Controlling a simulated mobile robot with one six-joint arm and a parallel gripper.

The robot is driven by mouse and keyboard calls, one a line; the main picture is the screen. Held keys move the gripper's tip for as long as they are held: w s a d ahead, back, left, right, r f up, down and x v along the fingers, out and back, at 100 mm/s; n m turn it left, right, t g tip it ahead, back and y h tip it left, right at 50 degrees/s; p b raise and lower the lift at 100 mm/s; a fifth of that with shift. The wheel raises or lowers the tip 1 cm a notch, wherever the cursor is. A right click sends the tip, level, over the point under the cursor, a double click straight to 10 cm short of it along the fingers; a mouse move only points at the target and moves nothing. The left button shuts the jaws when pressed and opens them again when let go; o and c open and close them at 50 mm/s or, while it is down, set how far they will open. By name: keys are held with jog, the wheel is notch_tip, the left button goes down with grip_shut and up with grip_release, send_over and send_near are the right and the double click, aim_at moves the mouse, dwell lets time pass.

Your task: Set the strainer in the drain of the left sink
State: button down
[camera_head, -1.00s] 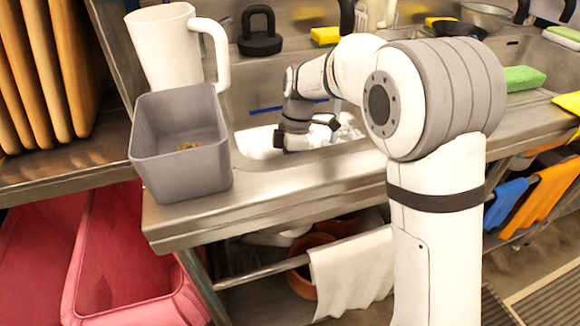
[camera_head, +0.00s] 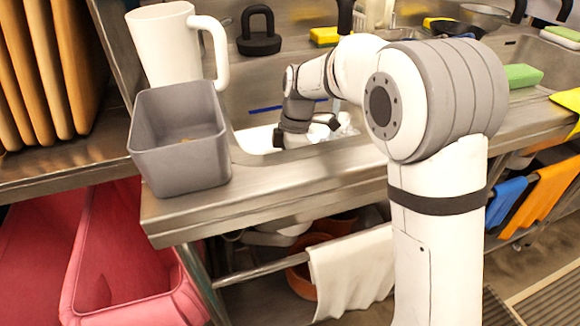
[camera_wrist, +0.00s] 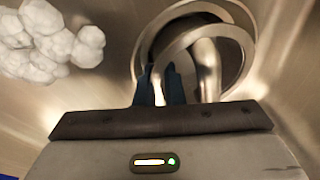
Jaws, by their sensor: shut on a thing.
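In the wrist view, my gripper (camera_wrist: 160,84) has its two dark blue fingertips close together on the near left edge of the metal strainer (camera_wrist: 236,62). The strainer shows as a shiny ring with a thick curved metal piece inside. A larger metal ring, apparently the drain (camera_wrist: 249,22), lies just behind and around it. The two overlap, so I cannot tell whether the strainer is seated or held above. In the head view, my wrist reaches down into the left sink (camera_head: 262,92); the strainer and drain are hidden there.
White foam-like lumps (camera_wrist: 50,45) lie left of the drain. A grey bin (camera_head: 180,150) and a white pitcher (camera_head: 165,45) stand at the sink's left. A black-handled weight (camera_head: 259,40) and a yellow sponge (camera_head: 325,36) sit behind. A green sponge (camera_head: 522,76) is at right.

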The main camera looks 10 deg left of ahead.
jog(key=f, duration=0.2)
jog(key=s+f, duration=0.1)
jog(key=shift+d+f, duration=0.25)
jog(key=shift+f, duration=0.1)
jog(key=c, duration=1.8)
grip_release()
jog(key=shift+w, duration=0.1)
jog(key=shift+o, duration=1)
jog(key=shift+r, duration=0.2)
jog(key=shift+o, duration=0.7)
jog(key=a+p+v, duration=0.1)
jog(key=p+v, duration=0.3)
jog(key=v, duration=0.7)
jog(key=shift+r, duration=0.1)
